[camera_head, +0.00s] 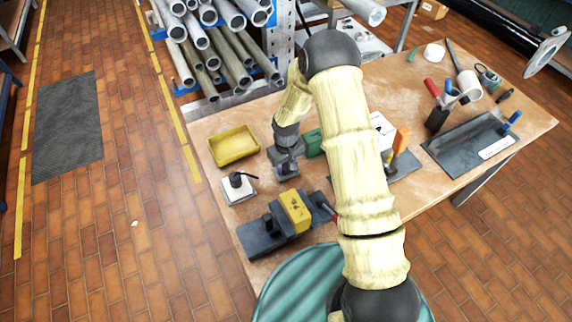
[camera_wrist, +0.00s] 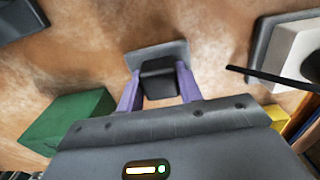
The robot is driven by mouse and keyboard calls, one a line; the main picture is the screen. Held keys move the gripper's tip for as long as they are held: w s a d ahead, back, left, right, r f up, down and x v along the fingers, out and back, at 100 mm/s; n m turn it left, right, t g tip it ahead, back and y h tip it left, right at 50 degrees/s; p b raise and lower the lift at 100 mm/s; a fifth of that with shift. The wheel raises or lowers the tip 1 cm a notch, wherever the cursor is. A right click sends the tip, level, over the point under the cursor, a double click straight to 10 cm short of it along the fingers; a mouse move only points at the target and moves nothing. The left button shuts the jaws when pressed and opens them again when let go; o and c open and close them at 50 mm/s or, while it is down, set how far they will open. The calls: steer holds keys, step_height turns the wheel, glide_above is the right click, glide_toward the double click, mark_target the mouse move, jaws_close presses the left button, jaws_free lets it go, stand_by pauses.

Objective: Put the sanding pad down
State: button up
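In the wrist view the sanding pad is a grey plate with a black block-shaped handle (camera_wrist: 158,78). My gripper (camera_wrist: 158,72) has its purple fingers on either side of this handle and looks shut on it. In the head view my gripper (camera_head: 286,152) points down over the near left part of the workbench, with the grey pad (camera_head: 284,172) at its tip. The pad is at or close to the wooden top; I cannot tell whether it touches. The fingers are hard to make out in the head view.
Around the pad are a yellow tray (camera_head: 233,158), a white block with a black lever (camera_head: 239,189), a green box (camera_head: 313,143) and a dark fixture (camera_head: 263,238) bearing a yellow block (camera_head: 295,212). A pipe rack (camera_head: 215,50) stands behind. Some bare wood lies around the pad.

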mark_target(286, 165)
steer(key=o, duration=0.4)
steer(key=shift+o, duration=0.2)
steer(key=shift+r, duration=0.1)
steer(key=shift+w+r, duration=0.1)
steer(key=shift+r, duration=0.45)
step_height(286, 165, up, 11)
steer(key=b, duration=0.2)
steer(key=shift+b, duration=0.35)
steer(key=shift+s, duration=0.2)
steer(key=s+d+r+m+t, duration=0.1)
steer(key=s+d+r+m, duration=0.1)
steer(key=s+d+r, duration=0.3)
steer(key=s+d+r+m+t, duration=0.1)
steer(key=s+d+r, duration=0.4)
steer(key=s, duration=0.8)
steer(key=shift+d+m+t, duration=0.3)
steer(key=shift+d+m, duration=0.05)
steer(key=shift+m, duration=0.45)
steer(key=shift+r, duration=0.1)
